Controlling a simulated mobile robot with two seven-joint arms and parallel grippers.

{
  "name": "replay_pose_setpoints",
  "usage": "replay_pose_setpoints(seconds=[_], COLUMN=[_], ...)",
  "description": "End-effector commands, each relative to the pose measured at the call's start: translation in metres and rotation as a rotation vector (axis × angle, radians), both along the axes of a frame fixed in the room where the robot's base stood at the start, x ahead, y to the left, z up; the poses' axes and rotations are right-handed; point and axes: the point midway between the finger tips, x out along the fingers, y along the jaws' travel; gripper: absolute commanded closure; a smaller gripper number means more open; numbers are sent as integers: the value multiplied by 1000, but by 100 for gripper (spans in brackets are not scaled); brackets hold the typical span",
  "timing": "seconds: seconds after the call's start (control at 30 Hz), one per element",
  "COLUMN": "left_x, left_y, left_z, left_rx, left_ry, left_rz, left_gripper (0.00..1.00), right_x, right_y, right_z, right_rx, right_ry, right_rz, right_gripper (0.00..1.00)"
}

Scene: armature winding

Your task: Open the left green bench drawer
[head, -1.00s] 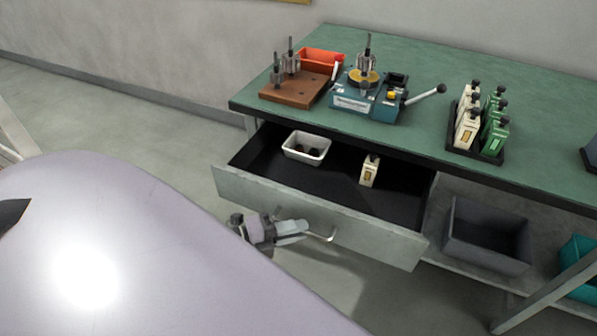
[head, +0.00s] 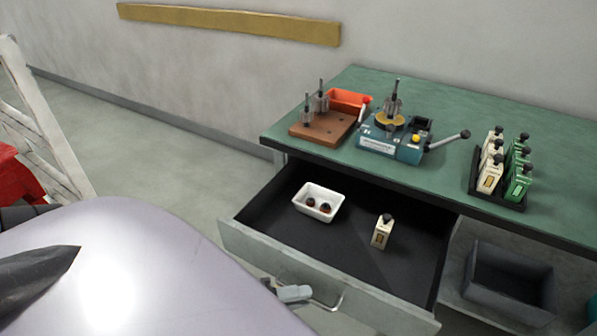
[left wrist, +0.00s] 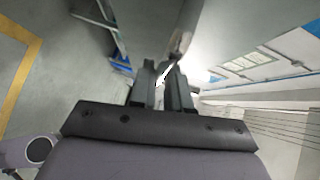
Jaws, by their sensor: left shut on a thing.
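The left drawer of the green bench is pulled well out, its grey front panel (head: 385,312) standing clear of the bench and its black inside showing. A bar handle (head: 333,305) sits on the front. My left gripper (head: 294,293) is at the handle, shut on it, partly hidden behind my own pale body. In the left wrist view its two dark fingers (left wrist: 164,88) close around a bright bar. In the drawer are a white bin (head: 312,213) with dark round pieces and a cream block with a black knob (head: 381,234). My right gripper is not in view.
The green bench top (head: 440,185) carries a wooden block with pins (head: 322,127), a red bin (head: 349,100), a teal winding device with a lever (head: 392,145) and a rack of cream and green blocks (head: 500,172). A grey bin (head: 505,285) stands below, right of the drawer.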

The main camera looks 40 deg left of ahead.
Motion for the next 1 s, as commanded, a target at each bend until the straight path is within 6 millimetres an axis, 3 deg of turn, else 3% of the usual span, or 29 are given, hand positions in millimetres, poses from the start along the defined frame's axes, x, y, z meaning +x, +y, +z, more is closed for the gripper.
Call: replay_pose_setpoints(seconds=[0.17, 0.2, 0.27, 0.63, 1.0], left_x=[0, 0, 0, -4, -47], left_y=[1, 1, 1, 3, 30], left_z=[0, 0, 0, 0, 7], left_rx=[2, 2, 2, 1, 2], left_ry=[2, 2, 2, 2, 4], left_rz=[3, 3, 3, 2, 2], left_gripper=[100, 77, 62, 62, 62], right_x=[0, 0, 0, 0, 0], right_y=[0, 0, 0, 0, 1], right_z=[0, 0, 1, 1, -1], right_rx=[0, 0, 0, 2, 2], right_ry=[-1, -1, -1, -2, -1], right_rz=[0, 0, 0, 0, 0], right_gripper=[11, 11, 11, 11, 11])
